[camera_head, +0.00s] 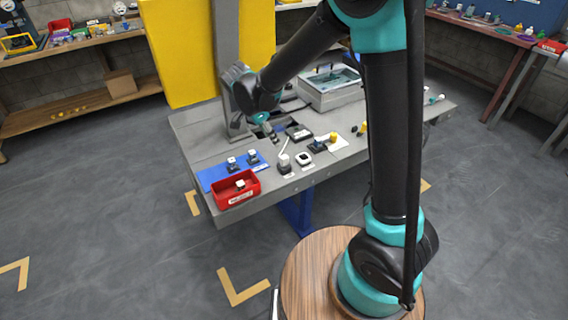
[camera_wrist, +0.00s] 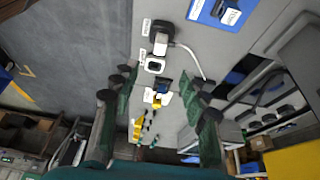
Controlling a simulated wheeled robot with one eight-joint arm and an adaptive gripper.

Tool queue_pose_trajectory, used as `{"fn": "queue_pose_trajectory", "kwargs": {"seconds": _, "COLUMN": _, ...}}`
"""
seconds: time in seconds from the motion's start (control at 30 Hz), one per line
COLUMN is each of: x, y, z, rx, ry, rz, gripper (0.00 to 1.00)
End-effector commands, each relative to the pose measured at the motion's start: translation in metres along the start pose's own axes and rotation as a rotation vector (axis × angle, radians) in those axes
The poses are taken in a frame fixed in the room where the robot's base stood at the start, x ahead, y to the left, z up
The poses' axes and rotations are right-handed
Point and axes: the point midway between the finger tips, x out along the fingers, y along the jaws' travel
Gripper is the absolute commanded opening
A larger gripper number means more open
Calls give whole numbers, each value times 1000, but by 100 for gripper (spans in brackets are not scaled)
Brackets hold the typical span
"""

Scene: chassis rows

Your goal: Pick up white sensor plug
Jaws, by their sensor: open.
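A white plug (camera_head: 284,162) with a pale cable stands on a dark base near the front of the grey bench. It also shows in the wrist view, where the plug (camera_wrist: 161,42) is near the top with its cable curving right. A second white piece, square with a dark middle (camera_head: 304,158), sits just to its right; in the wrist view this piece (camera_wrist: 155,65) is below the plug. I cannot tell which is the sensor plug. My gripper (camera_wrist: 157,90) is open and empty, its fingers apart in the wrist view. It is above the bench, away from both white pieces.
A red bin (camera_head: 236,199) holding a white piece stands at the bench's front left. A blue mat (camera_head: 213,176) with two connectors lies behind it. A grey box (camera_head: 331,99) is at the back. Yellow-capped parts (camera_head: 333,137) lie to the right of the white pieces.

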Motion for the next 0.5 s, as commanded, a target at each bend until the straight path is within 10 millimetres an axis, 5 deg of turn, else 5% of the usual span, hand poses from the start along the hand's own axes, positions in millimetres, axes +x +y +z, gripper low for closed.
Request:
{"fn": "queue_pose_trajectory", "kwargs": {"seconds": 0.3, "x": 64, "y": 0, "z": 0, "rx": 1, "ry": 0, "rz": 1, "gripper": 45}}
{"fn": "queue_pose_trajectory", "kwargs": {"seconds": 0.5, "x": 88, "y": 0, "z": 0, "rx": -1, "ry": -1, "rz": 0, "gripper": 45}}
